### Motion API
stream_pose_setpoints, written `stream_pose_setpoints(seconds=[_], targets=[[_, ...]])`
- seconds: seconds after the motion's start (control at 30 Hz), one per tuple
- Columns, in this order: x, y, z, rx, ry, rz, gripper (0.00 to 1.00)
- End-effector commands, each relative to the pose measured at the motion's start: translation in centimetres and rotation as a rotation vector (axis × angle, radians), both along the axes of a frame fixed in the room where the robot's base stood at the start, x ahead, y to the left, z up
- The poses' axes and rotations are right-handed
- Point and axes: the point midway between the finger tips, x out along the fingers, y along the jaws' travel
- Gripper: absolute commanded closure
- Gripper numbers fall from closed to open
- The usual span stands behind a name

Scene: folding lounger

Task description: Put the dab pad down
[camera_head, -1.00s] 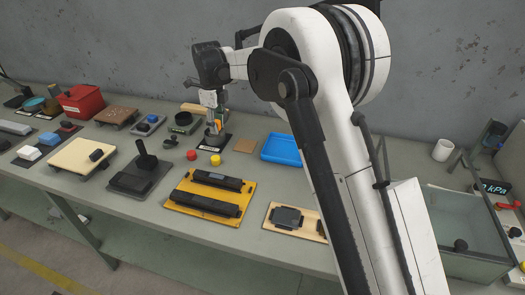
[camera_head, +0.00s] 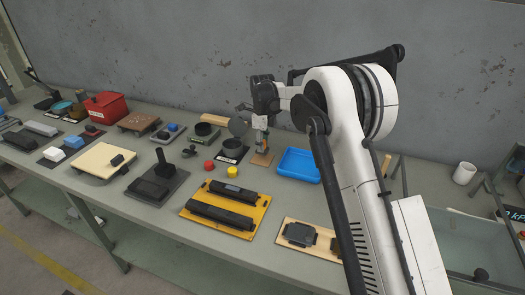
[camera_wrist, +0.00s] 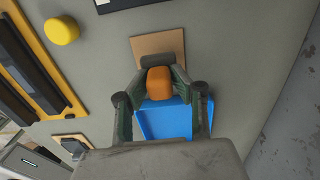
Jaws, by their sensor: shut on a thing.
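My gripper (camera_head: 262,146) is shut on the dab pad, an orange block with rounded edges (camera_wrist: 159,84). In the wrist view the pad sits between the two fingers (camera_wrist: 158,92). A thin square brown mat (camera_head: 262,159) lies on the bench under the gripper. In the wrist view the mat (camera_wrist: 150,45) shows behind the pad and partly hidden by the fingers. I cannot tell whether the pad touches the mat.
A blue tray (camera_head: 286,172) lies just right of the mat. A black stand with a grey disc (camera_head: 239,126) is close on the left. A yellow knob (camera_head: 232,172) and a red knob (camera_head: 209,166) are nearer the front. A yellow board (camera_head: 250,231) lies in front.

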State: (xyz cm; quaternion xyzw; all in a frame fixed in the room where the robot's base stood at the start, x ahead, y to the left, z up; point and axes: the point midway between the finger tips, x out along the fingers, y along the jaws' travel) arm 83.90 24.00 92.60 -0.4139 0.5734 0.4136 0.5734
Motion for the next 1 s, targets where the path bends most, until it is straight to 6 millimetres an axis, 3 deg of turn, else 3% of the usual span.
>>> stream_pose_setpoints(seconds=[0.2, 0.6, 0.63, 0.73, 1.0], targets=[[0.0, 0.0, -2.8, 0.000, 0.000, 0.000, 0.99], [0.0, 0.0, -3.5, 0.000, 0.000, 0.000, 0.99], [0.0, 0.0, -3.4, 0.000, 0.000, 0.000, 0.74], [0.0, 0.0, -3.3, 0.000, 0.000, 0.000, 0.60], [0.0, 0.0, -3.3, 0.000, 0.000, 0.000, 0.58]])
